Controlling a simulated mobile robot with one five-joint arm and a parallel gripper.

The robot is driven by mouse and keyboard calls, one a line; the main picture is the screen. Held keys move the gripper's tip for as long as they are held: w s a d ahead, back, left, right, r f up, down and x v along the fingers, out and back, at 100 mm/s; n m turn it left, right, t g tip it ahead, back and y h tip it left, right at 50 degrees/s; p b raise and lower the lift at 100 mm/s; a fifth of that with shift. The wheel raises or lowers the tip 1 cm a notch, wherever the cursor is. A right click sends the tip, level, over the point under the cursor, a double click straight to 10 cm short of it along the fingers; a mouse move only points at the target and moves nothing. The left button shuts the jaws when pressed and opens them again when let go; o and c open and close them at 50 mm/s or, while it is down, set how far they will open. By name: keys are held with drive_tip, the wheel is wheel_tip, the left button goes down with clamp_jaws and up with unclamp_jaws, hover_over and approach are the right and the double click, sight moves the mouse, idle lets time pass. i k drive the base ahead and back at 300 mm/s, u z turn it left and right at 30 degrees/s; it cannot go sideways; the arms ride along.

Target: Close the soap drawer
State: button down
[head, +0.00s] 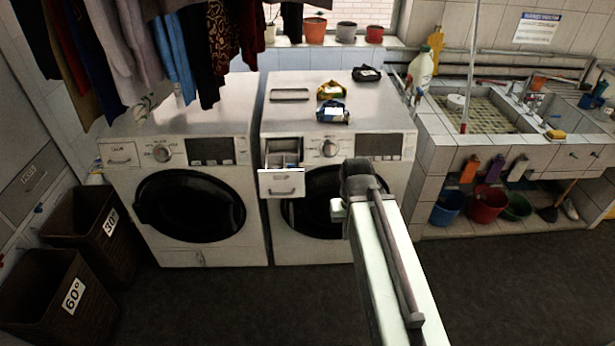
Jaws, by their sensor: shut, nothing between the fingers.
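The soap drawer (282,185) is pulled out of the upper left front of the right washing machine (240,262). Its inner compartments show from above, and its front panel with a handle stands forward of the machine face. My arm reaches up from the bottom of the head view and ends at a dark joint to the right of the drawer, in front of the machine's round door. A small pale part of my arm shows beside that joint, apart from the drawer in the picture. My gripper's fingers cannot be made out; they seem hidden behind the arm.
The left washing machine (225,152) has its own drawer (120,155) shut. Small packets (333,112) lie on the right machine. Clothes (180,50) hang above. Baskets (90,225) stand at left; a tiled sink (480,112) with buckets (487,203) below is at right. The front floor is clear.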

sight(284, 183)
drive_tip(key=u, duration=0.05)
drive_tip(key=k, duration=0.4)
drive_tip(key=u, duration=0.4)
drive_tip(key=i, duration=1.45)
drive_tip(key=u, duration=1.25)
drive_tip(key=k, duration=0.75)
drive_tip(key=u, duration=0.1)
drive_tip(key=i, duration=0.85)
drive_tip(key=z, duration=0.25)
drive_tip(key=k, duration=0.7)
drive_tip(key=u, duration=0.25)
drive_tip(key=i, duration=0.75)
drive_tip(key=z, duration=0.05)
